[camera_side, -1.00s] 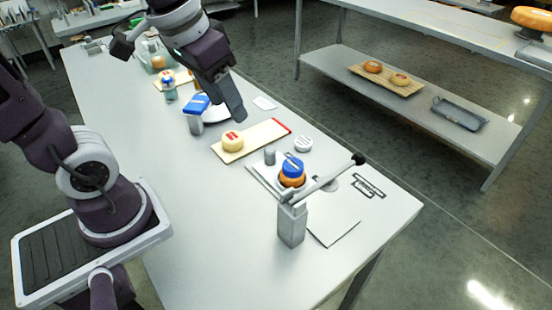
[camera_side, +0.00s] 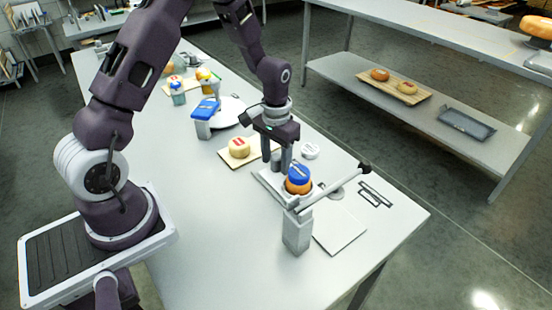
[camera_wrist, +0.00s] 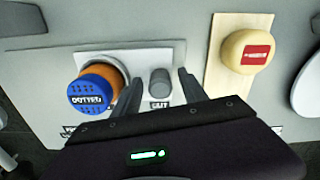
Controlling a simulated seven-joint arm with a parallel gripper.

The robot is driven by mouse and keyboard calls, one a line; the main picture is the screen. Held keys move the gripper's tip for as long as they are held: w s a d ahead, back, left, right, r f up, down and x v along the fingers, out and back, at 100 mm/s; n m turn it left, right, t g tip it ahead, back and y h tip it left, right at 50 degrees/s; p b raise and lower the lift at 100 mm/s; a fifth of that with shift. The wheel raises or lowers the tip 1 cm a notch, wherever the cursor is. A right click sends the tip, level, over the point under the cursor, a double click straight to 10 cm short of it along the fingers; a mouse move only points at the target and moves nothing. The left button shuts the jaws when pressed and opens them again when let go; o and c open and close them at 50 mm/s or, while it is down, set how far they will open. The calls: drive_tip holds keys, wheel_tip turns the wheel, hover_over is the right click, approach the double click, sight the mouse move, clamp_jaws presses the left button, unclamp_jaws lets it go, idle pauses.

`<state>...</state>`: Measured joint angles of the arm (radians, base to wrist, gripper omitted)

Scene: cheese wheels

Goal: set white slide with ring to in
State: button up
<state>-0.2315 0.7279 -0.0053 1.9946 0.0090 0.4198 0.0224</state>
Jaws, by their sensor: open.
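The white slide (camera_wrist: 140,55) is a flat plate. A pale ring (camera_wrist: 118,66) on it surrounds an orange wheel (camera_wrist: 110,80) topped by a blue cap marked "DOTTED" (camera_wrist: 90,95). A grey upright peg (camera_wrist: 160,82) stands on the plate to the right of the wheel. In the side view the slide (camera_side: 266,181) lies behind the lever post, partly hidden. My gripper (camera_side: 276,164) points down over the peg. In the wrist view its open fingers (camera_wrist: 160,77) stand on either side of the peg, with gaps.
A grey post (camera_side: 298,232) with a long lever (camera_side: 335,186) stands just in front of the slide. A pale cheese (camera_side: 239,147) sits on a board (camera_side: 228,161) beside my gripper. A white disc (camera_side: 310,151) lies behind it. A white sheet (camera_side: 340,232) lies at right.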

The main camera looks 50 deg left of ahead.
clamp_jaws()
idle(1.4)
